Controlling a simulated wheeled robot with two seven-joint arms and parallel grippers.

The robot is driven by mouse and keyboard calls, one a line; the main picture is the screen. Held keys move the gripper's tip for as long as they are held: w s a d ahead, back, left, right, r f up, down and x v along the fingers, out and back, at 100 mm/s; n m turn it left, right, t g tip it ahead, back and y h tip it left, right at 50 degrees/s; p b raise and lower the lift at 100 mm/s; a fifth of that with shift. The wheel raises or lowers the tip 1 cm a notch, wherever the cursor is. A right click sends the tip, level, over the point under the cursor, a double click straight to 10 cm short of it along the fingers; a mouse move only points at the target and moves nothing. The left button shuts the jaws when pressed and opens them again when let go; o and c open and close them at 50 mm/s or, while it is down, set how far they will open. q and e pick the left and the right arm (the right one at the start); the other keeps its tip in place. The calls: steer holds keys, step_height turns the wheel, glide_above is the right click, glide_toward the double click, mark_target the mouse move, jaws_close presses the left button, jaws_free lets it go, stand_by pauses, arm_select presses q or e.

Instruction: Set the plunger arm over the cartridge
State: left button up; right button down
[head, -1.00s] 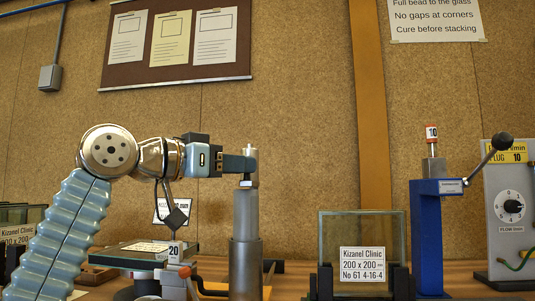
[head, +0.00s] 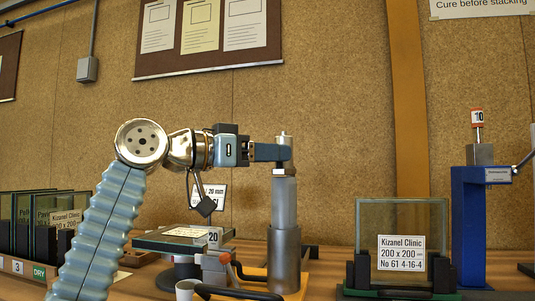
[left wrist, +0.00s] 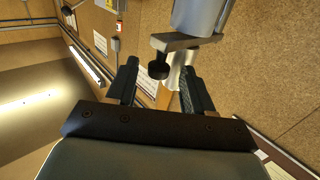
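A silver column (head: 284,255) stands on the bench with a narrower silver cylinder (head: 284,205) rising from it. A short grey arm with a small top pin (head: 284,150) sits at its top, apparently the plunger arm. In the left wrist view this shows as a flat metal arm (left wrist: 185,42) with a black knob (left wrist: 159,69) at its end. My left gripper (head: 272,152) is level with it. Its fingers (left wrist: 160,88) are apart, with the knob in line with their gap; contact is unclear. I cannot tell which part is the cartridge. My right gripper is out of view.
A glass unit (head: 400,218) labelled Kizanel Clinic stands in black holders to the right, beside a blue stand (head: 468,225). A rack of glass panes (head: 40,218) is at left.

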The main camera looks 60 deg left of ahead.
arm_select(q)
steer(key=shift+s, duration=0.15)
steer(key=s+a+p, duration=0.1)
steer(key=s, duration=1.2)
steer(key=shift+s, duration=0.25)
steer(key=shift+a, duration=0.1)
